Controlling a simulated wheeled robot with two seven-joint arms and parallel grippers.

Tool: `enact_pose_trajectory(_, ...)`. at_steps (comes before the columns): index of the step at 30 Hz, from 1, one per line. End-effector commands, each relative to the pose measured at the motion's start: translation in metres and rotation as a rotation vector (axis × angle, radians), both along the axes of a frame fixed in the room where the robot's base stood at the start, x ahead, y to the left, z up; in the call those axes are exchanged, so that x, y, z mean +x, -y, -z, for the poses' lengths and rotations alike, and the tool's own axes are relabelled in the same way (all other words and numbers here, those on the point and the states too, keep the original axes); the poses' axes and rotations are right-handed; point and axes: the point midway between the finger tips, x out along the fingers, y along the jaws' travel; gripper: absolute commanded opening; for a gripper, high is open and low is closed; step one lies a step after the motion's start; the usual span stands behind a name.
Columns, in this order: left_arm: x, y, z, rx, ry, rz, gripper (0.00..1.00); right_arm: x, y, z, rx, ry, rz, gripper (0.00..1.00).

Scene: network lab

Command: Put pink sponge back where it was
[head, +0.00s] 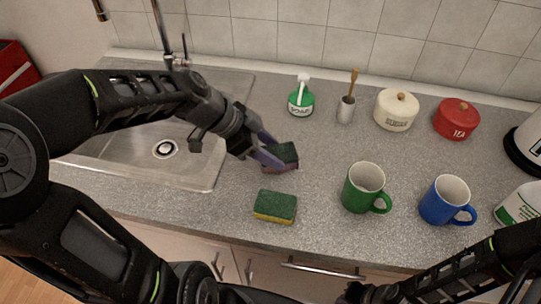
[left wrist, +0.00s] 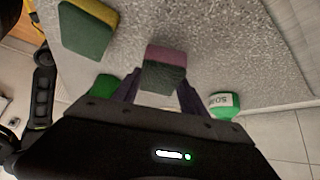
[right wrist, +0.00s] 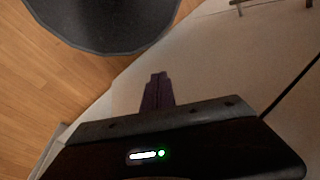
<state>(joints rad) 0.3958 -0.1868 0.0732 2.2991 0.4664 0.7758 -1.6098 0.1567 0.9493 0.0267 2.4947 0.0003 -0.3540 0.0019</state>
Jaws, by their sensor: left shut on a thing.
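The pink sponge (head: 284,157) has a dark green scouring face and a pink side. My left gripper (head: 271,149) is shut on it at the counter, just right of the sink. In the left wrist view the sponge (left wrist: 166,62) sits between the two purple fingers. I cannot tell whether it touches the counter. A yellow sponge with a green top (head: 275,206) lies nearer the counter's front edge, apart from the gripper. My right gripper (right wrist: 157,85) has its fingers together, with nothing between them, away from the sponges.
The steel sink (head: 205,176) is left of the sponges. A green soap bottle (head: 301,101), brush holder (head: 345,110), cream pot (head: 396,112) and red pot (head: 457,121) stand behind. A green mug (head: 362,187) and blue mug (head: 443,202) stand to the right. Counter around the sponges is clear.

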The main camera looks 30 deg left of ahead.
Motion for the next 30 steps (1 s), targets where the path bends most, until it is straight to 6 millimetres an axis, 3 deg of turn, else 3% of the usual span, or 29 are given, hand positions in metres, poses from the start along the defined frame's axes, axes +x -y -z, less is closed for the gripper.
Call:
enact_pose_trajectory(5,-0.001,0.000,0.024,-0.001,-0.003,-0.001,0.00,0.000,0.000,-0.001,0.000,0.000,0.000,0.00)
enact_pose_trajectory(12,0.000,0.000,0.026,0.000,-0.001,0.001,0.00,0.000,0.000,-0.001,0.000,-0.001,0.000,0.00)
enact_pose_trajectory(13,0.000,0.000,0.026,0.000,-0.001,0.001,0.52,0.000,0.000,-0.001,0.000,-0.001,0.000,0.00)
enact_pose_trajectory(20,0.000,0.000,0.026,0.000,-0.001,0.001,0.71,0.000,0.000,-0.001,0.000,0.000,0.000,0.00)
enact_pose_trajectory(30,-0.001,-0.002,0.023,0.000,0.001,-0.001,0.72,0.000,0.000,0.000,0.000,0.000,0.000,0.00)
